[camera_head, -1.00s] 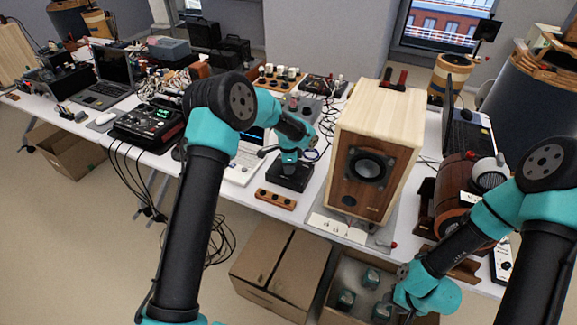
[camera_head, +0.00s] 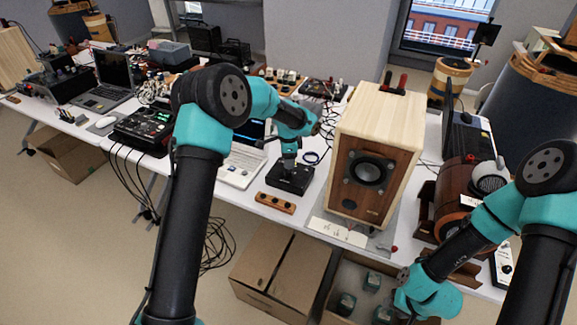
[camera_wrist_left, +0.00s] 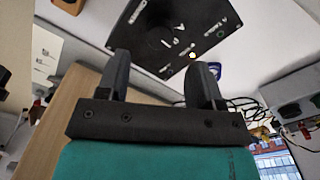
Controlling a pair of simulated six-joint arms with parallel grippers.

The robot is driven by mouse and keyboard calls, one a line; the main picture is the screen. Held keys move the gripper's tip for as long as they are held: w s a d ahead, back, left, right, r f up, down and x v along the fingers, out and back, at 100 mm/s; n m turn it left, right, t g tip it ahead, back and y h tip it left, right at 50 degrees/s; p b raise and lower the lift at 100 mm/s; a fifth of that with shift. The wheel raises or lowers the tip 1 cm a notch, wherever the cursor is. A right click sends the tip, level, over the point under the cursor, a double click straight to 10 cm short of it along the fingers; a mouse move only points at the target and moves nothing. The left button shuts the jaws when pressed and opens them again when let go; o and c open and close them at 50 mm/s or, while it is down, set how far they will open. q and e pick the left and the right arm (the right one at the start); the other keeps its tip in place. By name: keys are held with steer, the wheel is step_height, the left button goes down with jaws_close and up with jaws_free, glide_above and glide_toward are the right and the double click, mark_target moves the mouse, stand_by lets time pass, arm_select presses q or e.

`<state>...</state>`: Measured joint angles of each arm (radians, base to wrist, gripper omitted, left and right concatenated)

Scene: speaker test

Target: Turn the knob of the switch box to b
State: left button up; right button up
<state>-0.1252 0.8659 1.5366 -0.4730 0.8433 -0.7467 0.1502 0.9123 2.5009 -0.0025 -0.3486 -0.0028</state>
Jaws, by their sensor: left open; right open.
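The switch box (camera_head: 290,181) is a flat black box on the white table, left of the wooden speaker. In the left wrist view the black box (camera_wrist_left: 150,52) fills the top middle, with white markings and small rings on its face. I cannot make out the knob clearly or which letter it points at. My left gripper (camera_head: 289,163) is over the box, pointing down. In the left wrist view the left gripper (camera_wrist_left: 160,72) has its two dark fingers apart with nothing between them. My right arm is at the lower right, but its fingers do not show.
A wooden speaker (camera_head: 384,135) stands right of the box. A laptop (camera_head: 240,165) is at its left, and a wooden strip (camera_head: 275,203) lies in front.

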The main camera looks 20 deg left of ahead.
arm_select(q)
step_height(320, 180, up, 12)
steer(key=shift+f, duration=0.25)
steer(key=shift+f, duration=0.1)
